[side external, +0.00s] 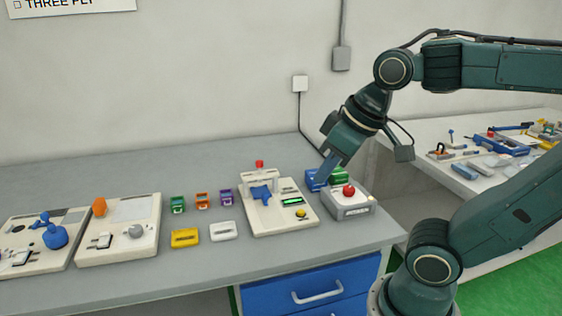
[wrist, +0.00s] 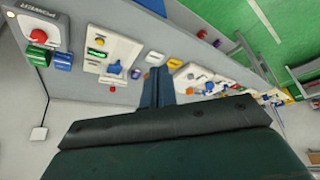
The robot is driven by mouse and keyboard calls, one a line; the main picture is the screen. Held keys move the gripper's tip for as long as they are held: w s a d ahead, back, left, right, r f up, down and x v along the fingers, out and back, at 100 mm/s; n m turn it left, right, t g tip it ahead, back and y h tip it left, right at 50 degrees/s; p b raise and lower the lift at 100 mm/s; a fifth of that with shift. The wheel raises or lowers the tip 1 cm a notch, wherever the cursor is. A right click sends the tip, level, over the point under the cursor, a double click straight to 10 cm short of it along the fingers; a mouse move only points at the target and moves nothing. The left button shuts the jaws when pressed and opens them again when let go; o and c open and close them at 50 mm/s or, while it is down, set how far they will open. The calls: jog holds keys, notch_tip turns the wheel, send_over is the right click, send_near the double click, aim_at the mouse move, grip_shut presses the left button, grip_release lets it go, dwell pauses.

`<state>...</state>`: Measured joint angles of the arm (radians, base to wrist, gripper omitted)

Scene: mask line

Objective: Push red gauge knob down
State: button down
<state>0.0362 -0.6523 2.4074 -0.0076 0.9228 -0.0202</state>
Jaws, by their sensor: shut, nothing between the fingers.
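The red gauge knob (side external: 259,163) stands up at the back of a cream device (side external: 262,222), above a white bracket. The device has a blue part (side external: 261,194), a green display (side external: 292,202) and a yellow button (side external: 301,214). In the wrist view the red knob (wrist: 112,89) is small, beyond the blue part. My gripper (side external: 321,180) is shut and empty, pointing down right of the device, apart from the knob, near the blue and green blocks. Its shut fingers (wrist: 158,74) also show in the wrist view. Whether the tips touch a block is unclear.
A grey power box (side external: 351,209) with a red button (side external: 348,190) stands close right of my gripper. Blue (side external: 312,182) and green (side external: 340,175) blocks sit behind it. Small coloured blocks and two more panels lie left. The bench behind the device is clear.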

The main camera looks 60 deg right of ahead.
jog(key=w+d+r+g, duration=0.1)
jog(key=w+d+r, duration=0.1)
jog(key=w+d, duration=0.5)
jog(key=w+d+r+g, duration=0.1)
jog(key=w+d, duration=0.1)
jog(key=w, duration=0.9)
jog(key=w+d+f, duration=0.3)
jog(key=w+d, duration=0.1)
jog(key=d, duration=0.2)
jog(key=w+d+f+g, duration=0.1)
jog(key=w+d+f, duration=0.3)
jog(key=d, duration=0.2)
jog(key=w+d+f+m+g, duration=0.1)
jog(key=w+d+f, duration=0.3)
jog(key=d, duration=0.2)
jog(key=shift+w, duration=0.2)
